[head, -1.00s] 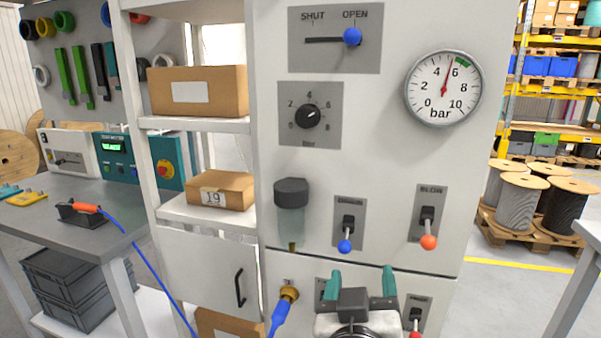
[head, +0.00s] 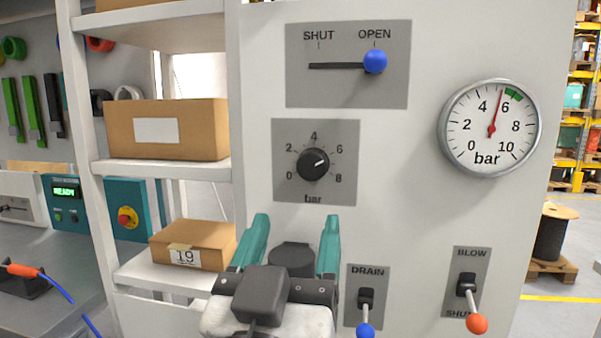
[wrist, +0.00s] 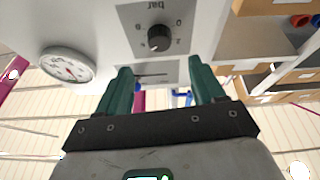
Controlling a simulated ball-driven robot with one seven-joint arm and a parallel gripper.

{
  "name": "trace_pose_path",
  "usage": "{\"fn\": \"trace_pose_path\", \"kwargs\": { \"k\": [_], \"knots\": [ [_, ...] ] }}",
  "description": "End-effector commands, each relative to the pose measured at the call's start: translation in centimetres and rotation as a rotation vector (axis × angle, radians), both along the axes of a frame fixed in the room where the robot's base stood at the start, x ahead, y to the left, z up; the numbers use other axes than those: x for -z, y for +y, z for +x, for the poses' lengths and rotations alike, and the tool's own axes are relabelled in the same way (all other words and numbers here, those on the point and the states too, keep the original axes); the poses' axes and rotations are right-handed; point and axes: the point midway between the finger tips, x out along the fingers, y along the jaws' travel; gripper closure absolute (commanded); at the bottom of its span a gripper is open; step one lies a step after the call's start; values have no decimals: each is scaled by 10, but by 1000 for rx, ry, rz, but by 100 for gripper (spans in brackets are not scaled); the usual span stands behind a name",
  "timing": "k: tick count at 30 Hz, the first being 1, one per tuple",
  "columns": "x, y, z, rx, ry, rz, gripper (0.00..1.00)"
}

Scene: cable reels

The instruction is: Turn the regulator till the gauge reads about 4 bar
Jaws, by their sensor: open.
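The regulator is a black knob (head: 313,165) on a grey plate with a scale from 0 to 8 bar. Its white mark points up and right, roughly towards 6. The round gauge (head: 490,128) is to its right; its red needle stands between 4 and 6, a little above 5, beside a green band. My gripper (head: 297,225) is open and empty, its teal fingers upright below the knob in the head view. In the wrist view the knob (wrist: 159,38) lies ahead, beyond the gap between the fingers (wrist: 159,68), apart from them.
Above the knob is a lever with a blue ball (head: 375,61), at OPEN. Below right are the drain lever (head: 365,330) and the blow lever (head: 477,323). A dark-capped bowl (head: 292,258) shows behind my fingers. Shelves with cardboard boxes (head: 165,130) stand at the left.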

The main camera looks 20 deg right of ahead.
Motion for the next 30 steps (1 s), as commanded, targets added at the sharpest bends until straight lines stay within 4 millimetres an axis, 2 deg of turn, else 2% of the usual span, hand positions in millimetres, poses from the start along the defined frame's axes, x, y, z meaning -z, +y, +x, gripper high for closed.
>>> {"fn": "trace_pose_path", "kwargs": {
  "k": [15,21,30],
  "knots": [
    [-34,-47,63,2,2,1,32],
    [-38,-56,74,2,3,1,32],
    [-38,-56,75,1,2,0,32]
  ]
}}
